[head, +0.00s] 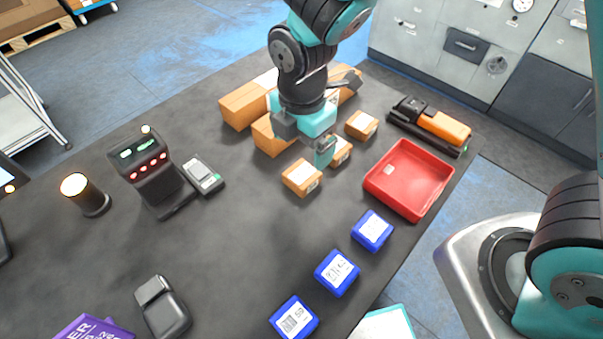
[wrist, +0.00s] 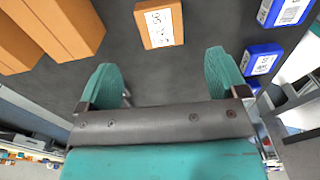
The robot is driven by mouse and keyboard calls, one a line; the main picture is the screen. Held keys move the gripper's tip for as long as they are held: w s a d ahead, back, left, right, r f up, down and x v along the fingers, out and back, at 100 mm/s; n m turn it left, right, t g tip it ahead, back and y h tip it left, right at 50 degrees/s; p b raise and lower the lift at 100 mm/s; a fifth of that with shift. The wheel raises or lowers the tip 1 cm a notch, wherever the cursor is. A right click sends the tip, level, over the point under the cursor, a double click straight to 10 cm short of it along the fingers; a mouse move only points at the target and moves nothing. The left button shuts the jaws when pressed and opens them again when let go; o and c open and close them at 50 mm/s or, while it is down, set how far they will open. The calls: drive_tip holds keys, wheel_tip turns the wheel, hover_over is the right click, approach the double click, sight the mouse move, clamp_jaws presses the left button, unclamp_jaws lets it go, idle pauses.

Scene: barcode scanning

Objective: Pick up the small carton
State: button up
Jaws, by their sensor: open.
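Three small brown cartons stand in a loose row on the dark table in the head view: a near one (head: 300,178), a middle one (head: 342,153) and a far one (head: 361,124). My gripper (head: 322,152) points down over this group, and its teal finger partly covers the middle carton. In the wrist view my gripper (wrist: 164,78) is open, with nothing between its fingers. One small carton with a white label (wrist: 158,23) lies beyond the fingertips, apart from them; I cannot tell for certain which of the three it is.
Larger cartons (head: 243,105) stand behind and left of my gripper. A red tray (head: 432,202) is on the right, with an orange-black tool (head: 440,125) behind it. Blue boxes (head: 337,272) line the front right. A scanner stand (head: 150,175) is left. Mid-table is clear.

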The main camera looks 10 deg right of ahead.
sight(302, 174)
wheel_tip(302, 174, down, 10)
drive_tip(key=shift+s+r+p, duration=0.1)
drive_tip(key=shift+r+p, duration=0.15)
drive_tip(key=shift+p, duration=0.55)
drive_tip(key=c, duration=1)
drive_tip(key=shift+c, duration=0.4)
drive_tip(key=shift+r, duration=0.15)
